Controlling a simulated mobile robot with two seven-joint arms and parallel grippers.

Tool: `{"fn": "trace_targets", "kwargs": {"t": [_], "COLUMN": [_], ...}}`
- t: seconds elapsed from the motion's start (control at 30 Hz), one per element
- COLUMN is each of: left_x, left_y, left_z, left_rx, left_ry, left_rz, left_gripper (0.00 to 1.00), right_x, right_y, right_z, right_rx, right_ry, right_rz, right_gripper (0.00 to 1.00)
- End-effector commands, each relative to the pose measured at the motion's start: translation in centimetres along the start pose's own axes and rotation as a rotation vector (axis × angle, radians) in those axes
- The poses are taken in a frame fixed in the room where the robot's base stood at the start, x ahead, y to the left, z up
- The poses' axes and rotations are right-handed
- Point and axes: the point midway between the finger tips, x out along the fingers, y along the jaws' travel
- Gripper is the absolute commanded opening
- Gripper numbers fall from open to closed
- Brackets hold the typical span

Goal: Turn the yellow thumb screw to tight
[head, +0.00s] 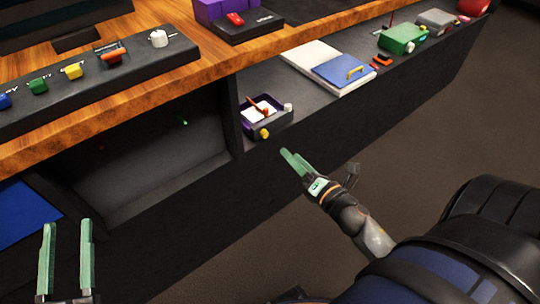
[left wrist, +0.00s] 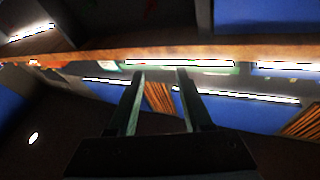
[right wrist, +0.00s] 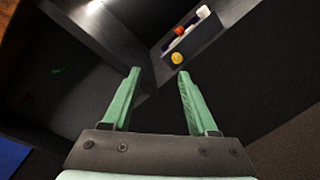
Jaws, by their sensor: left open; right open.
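The yellow thumb screw (head: 264,133) sticks out of the front of a small dark box (head: 276,127) with a purple tray, on the shelf below the wooden counter. In the right wrist view, the yellow screw (right wrist: 177,58) shows just beyond the fingertips, with the box behind it. My right gripper (head: 292,154) is open and empty, below and right of the screw in the head view, apart from it. My left gripper (head: 67,226) is open and empty at the lower left, far from the screw. The left wrist view (left wrist: 160,72) shows its parted fingers but no screw.
The wooden counter (head: 190,75) overhangs the shelf and carries a panel of coloured switches (head: 90,75). An upright divider (head: 232,115) stands left of the box. A blue folder (head: 343,72) and a green box (head: 402,38) lie further right. The floor in front is clear.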

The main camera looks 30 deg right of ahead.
Motion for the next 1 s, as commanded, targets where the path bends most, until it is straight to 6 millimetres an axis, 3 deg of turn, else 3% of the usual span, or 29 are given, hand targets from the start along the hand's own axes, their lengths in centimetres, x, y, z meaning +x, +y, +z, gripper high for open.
{"fn": "trace_targets", "kwargs": {"t": [0.03, 0.1, 0.3, 0.4, 0.67, 1.0], "left_x": [-0.8, -1.3, -3.2, -3.9, -4.2, -4.0], "left_y": [0.7, 1.1, 2.3, 2.6, 2.7, 2.5], "left_z": [0.9, -0.3, -3.1, -4.0, -5.2, -5.8], "left_rx": [0.017, 0.039, 0.086, 0.099, 0.106, 0.101], "left_ry": [0.075, 0.175, 0.391, 0.452, 0.493, 0.494], "left_rz": [0.008, 0.018, 0.042, 0.049, 0.054, 0.052], "left_gripper": [0.5, 0.5, 0.5, 0.5, 0.5, 0.5], "right_x": [0.7, 1.2, 2.2, 2.4, 3.9, 10.1], "right_y": [-2.2, -3.3, -5.7, -6.3, -6.2, -5.3], "right_z": [-1.2, -1.4, -2.0, -2.1, -1.9, -1.9], "right_rx": [-0.155, -0.374, -0.862, -1.003, -1.102, -1.097], "right_ry": [-0.014, -0.03, -0.057, -0.062, -0.066, -0.066], "right_rz": [0.027, 0.058, 0.109, 0.119, 0.127, 0.125], "right_gripper": [0.59, 0.59, 0.59, 0.59, 0.59, 0.59]}}
